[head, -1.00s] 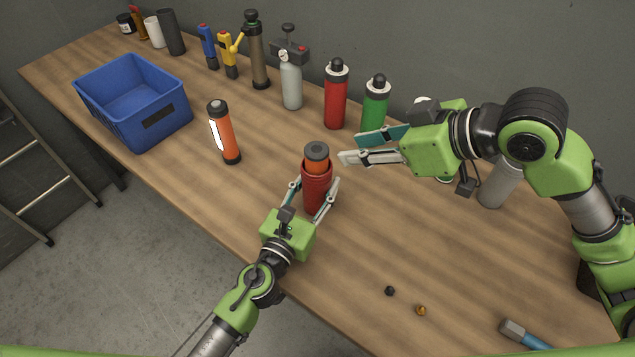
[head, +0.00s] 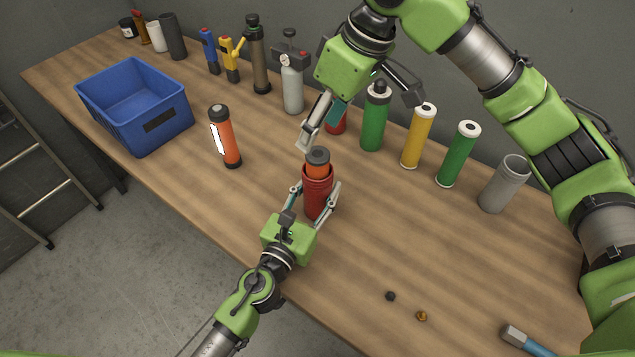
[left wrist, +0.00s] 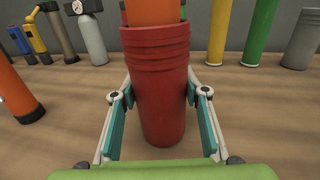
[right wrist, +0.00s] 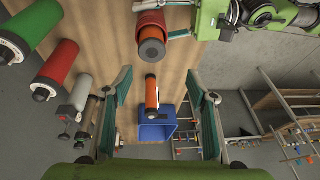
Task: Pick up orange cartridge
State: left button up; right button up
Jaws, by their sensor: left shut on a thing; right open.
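An orange cartridge (head: 318,168) with a dark grey top stands upright inside a red sleeve (head: 317,200), its upper end sticking out. My left gripper (head: 316,190) is shut around the sleeve; its fingers flank it in the left wrist view (left wrist: 160,95). My right gripper (head: 312,138) is open, above and just behind the cartridge top, fingers pointing down. In the right wrist view, the dark cartridge top (right wrist: 151,50) is ahead of the open fingers, with nothing between them. The cartridge's lower part is hidden in the sleeve.
An orange cylinder with black ends and a white label (head: 226,140) stands to the left, by a blue bin (head: 160,125). Bottles, including a green one (head: 374,125), and yellow and green tubes line the back. A hammer (head: 525,340) lies front right.

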aim_at(317, 154)
jog(key=f, duration=0.1)
jog(key=f+h, duration=0.2)
jog(key=f, duration=0.1)
jog(key=shift+w+a, duration=0.4)
jog(key=shift+w+f, duration=0.15)
jog(key=shift+f, duration=1.15)
jog(key=shift+w+f, duration=0.15)
jog(key=shift+f, duration=1.15)
grip_shut()
